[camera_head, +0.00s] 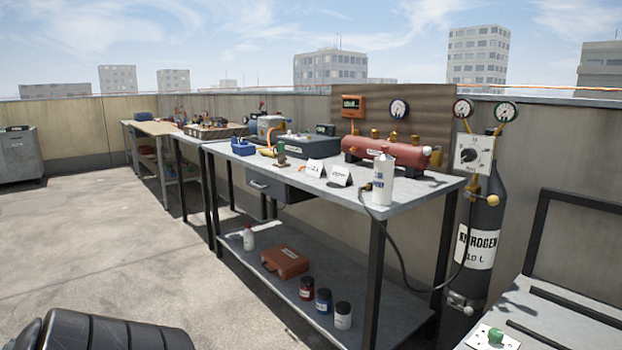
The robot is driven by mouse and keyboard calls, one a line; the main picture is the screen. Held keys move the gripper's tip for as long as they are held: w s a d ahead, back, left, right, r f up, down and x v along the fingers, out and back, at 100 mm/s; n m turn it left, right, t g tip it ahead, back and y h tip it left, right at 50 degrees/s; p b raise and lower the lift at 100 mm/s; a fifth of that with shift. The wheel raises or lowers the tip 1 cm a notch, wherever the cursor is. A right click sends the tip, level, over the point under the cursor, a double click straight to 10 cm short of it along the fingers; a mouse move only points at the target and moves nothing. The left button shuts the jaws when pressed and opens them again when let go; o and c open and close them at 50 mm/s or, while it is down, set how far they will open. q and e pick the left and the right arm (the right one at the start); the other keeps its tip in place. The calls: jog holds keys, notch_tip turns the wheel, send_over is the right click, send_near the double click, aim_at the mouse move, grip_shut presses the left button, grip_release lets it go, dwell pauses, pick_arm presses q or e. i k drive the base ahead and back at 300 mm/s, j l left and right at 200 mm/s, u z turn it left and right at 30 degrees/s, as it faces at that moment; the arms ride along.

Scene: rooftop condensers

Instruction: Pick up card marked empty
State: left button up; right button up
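The left card (315,168) and the right card (340,177) both carry dark lettering too small to read surely, so I cannot tell which is marked empty. Neither of my grippers is in view. A dark rounded part at the bottom left looks like part of my own body.
A white bottle (383,181) stands right of the cards, with a red cylinder (385,152) behind. A nitrogen bottle (484,225) stands at the bench's right end. The lower shelf holds a red case (285,263) and several jars. The floor (110,235) at left is clear.

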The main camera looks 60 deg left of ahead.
aim_at(340, 175)
jog(key=u, duration=1.7)
